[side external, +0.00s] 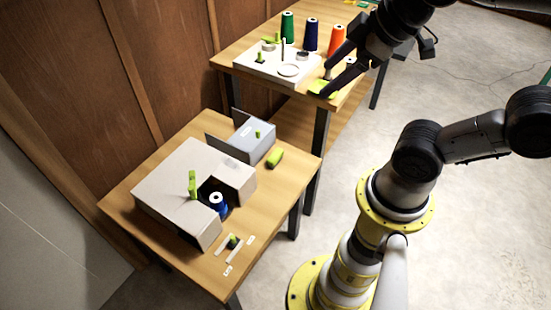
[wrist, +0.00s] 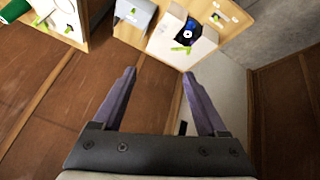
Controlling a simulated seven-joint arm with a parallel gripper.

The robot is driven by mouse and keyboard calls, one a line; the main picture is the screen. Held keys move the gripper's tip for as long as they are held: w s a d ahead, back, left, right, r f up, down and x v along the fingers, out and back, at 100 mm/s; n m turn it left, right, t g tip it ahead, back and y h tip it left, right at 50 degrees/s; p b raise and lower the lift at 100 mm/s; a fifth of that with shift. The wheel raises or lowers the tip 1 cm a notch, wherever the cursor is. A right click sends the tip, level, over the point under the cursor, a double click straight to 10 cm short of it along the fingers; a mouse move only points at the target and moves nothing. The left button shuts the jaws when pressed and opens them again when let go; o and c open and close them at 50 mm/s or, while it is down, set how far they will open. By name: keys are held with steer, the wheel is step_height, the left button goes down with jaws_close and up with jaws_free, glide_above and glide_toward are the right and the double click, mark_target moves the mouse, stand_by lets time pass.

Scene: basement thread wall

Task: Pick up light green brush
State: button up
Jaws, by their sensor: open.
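A light green, rounded oblong thing (side external: 275,158), possibly the brush, lies on the near wooden table beside the grey box; I cannot tell for sure that it is the brush. A yellow-green flat thing (side external: 323,88) lies at the front edge of the far table. My gripper (side external: 328,82) shows in front of the far table, its fingertips overlapping that yellow-green thing in the picture; contact cannot be told. In the wrist view my gripper (wrist: 158,73) is open, with nothing between its two fingers.
The near table holds a pale machine housing (side external: 165,190) with a green lever and blue spool (side external: 217,202), and a grey box (side external: 250,140). The far table holds a white board (side external: 250,70) and green, blue and orange thread cones (side external: 287,28). A wooden wall stands behind.

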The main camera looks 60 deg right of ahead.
steer(key=w+d+n, duration=0.2)
steer(key=w+n, duration=0.6)
steer(key=w, duration=0.6)
steer(key=n+g, duration=0.5)
steer(key=g, duration=0.2)
glide_above(275, 154)
steer(key=f, duration=4.2)
steer(key=shift+a, duration=0.4)
steer(key=shift+s+d+f, duration=0.1)
steer(key=shift+d+f, duration=0.1)
steer(key=shift+f, duration=1.3)
steer(key=shift+d+f, duration=0.15)
steer(key=shift+f, duration=1.3)
